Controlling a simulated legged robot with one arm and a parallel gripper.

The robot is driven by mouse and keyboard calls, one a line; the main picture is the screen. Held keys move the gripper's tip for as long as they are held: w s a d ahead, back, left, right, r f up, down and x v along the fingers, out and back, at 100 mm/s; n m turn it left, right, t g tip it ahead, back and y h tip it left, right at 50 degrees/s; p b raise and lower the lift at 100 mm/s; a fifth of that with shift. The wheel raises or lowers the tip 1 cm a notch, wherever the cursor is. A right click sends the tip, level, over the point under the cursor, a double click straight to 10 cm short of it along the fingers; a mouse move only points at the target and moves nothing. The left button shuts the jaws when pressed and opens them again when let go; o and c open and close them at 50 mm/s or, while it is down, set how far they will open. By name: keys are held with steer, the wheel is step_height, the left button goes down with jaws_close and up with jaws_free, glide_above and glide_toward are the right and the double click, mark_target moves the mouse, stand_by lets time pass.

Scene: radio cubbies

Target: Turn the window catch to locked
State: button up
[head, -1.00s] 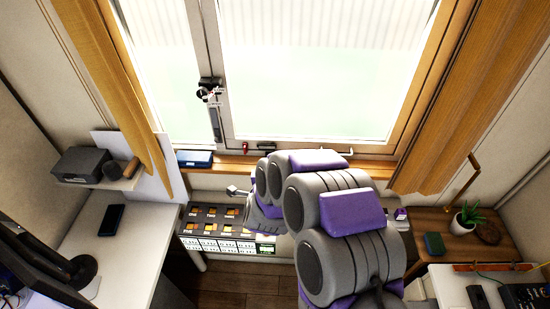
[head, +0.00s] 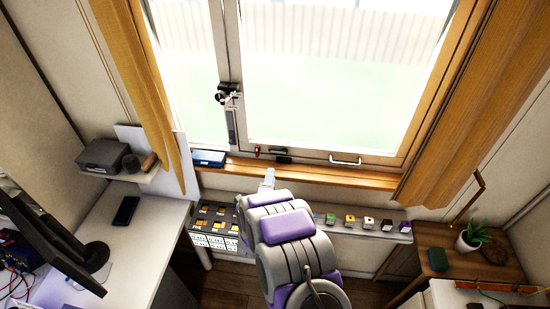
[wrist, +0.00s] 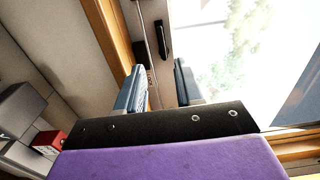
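The window catch (head: 229,95) is a dark fitting on the upright window frame left of the large pane. A long dark handle (head: 231,126) hangs straight down below it. My gripper (head: 268,178) is raised in front of the sill, below and to the right of the catch, and does not touch it. In the wrist view the two fingers of my gripper (wrist: 160,88) stand apart with nothing between them. Beyond them a narrow black handle (wrist: 162,40) shows on the frame; I cannot tell surely whether it is part of the catch.
The wooden sill (head: 350,174) holds a blue box (head: 208,158) and small dark and red items. A shelf of radio units (head: 213,228) and small coloured boxes (head: 350,221) runs below. Curtains (head: 455,110) hang at both sides. A desk (head: 95,245) stands left.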

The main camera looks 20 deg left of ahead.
mark_target(278, 153)
steer(key=x, duration=0.9)
steer(key=shift+w+d, duration=0.2)
steer(key=shift+w, duration=0.15)
steer(key=shift+w+a, duration=0.5)
steer(key=shift+w, duration=0.05)
steer(key=shift+d, duration=0.15)
steer(key=shift+d, duration=0.1)
